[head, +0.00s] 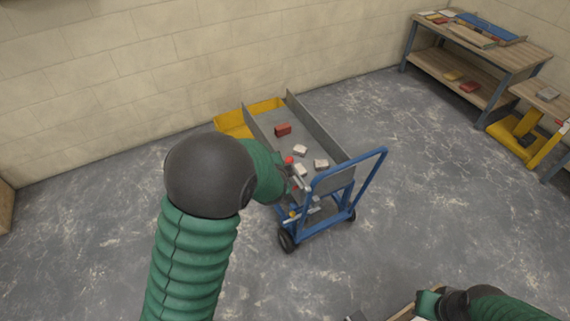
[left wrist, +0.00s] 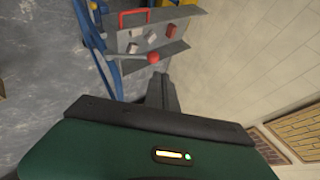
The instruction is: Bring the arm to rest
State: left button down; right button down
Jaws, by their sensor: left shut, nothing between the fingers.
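My left arm comes in from the left in the head view, and its green forearm ends beside the blue-framed cart (head: 372,178). Its gripper is mostly hidden there behind the arm. In the left wrist view the dark fingers of my left gripper (left wrist: 160,92) are shut with nothing between them. A lever with a red ball knob (left wrist: 153,57) is just past the fingertips, with no clear contact. The knob also shows in the head view (head: 288,160). My right arm is at the bottom right of the head view, and its fingers cannot be made out.
The cart's grey tray holds a red brick (head: 283,129) and several pale blocks (head: 321,165). A yellow tub (head: 232,122) stands behind it near the wall. A workbench (head: 500,52) is at the back right. The grey floor right of the cart is clear.

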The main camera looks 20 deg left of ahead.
pick_arm(q)
jog(key=s+d+n+g+h, duration=0.1)
jog(key=s+d+n+g, duration=0.1)
jog(key=s, duration=0.6)
jog(key=s+d+n+g+h, duration=0.1)
jog(key=s+d+n+g, duration=0.2)
jog(key=s, duration=0.5)
jog(key=s+d+f+n+g+h, duration=0.1)
jog(key=s+d+n+g, duration=0.1)
jog(key=s+n, duration=0.3)
jog(key=s, duration=0.3)
jog(key=shift+s+d, duration=0.25)
jog(key=shift+f, duration=0.1)
